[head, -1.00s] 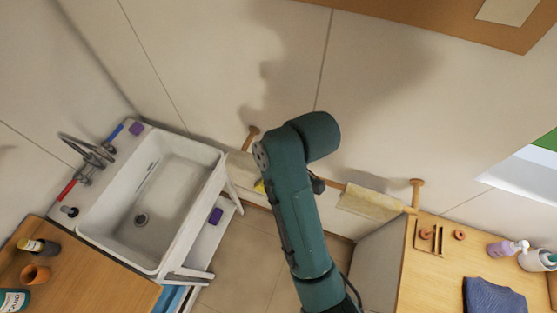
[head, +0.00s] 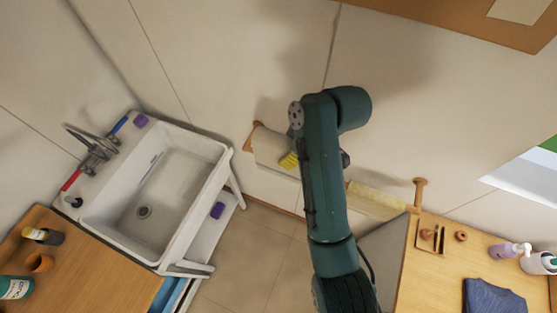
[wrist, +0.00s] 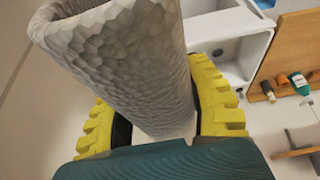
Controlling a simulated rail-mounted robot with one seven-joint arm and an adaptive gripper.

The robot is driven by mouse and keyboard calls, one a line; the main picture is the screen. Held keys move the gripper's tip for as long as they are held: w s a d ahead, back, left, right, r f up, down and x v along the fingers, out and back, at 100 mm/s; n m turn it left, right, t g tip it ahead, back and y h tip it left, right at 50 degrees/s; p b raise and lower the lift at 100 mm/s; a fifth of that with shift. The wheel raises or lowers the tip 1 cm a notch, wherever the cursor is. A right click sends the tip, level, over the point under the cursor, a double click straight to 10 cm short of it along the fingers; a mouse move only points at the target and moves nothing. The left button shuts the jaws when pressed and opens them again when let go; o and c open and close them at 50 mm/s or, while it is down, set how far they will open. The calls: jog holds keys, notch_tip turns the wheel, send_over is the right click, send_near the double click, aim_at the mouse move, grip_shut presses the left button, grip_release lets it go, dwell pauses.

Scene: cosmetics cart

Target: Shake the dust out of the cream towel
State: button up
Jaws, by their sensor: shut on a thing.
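The pale cream towel (head: 270,148) shows left of my arm in the head view, in front of the wall. In the wrist view the towel (wrist: 130,50) looks off-white and pebbled, and forms an upright tube or fold with an open upper edge. My gripper (head: 289,160) is shut on it; the yellow fingers (wrist: 218,100) press on either side. A second, more yellowish towel (head: 376,199) hangs on the wall rail to the right of my arm. My arm hides the middle of the rail.
A white sink (head: 165,190) stands at the left, with a wooden counter (head: 95,270) before it. At the right another wooden counter (head: 425,285) holds a folded blue cloth (head: 494,296) and bottles (head: 510,250). Rail posts (head: 420,190) stick out from the wall. Bare floor (head: 255,260) lies between.

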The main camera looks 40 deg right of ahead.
jog(key=a, duration=0.7)
jog(key=d, duration=0.7)
dwell(0.4)
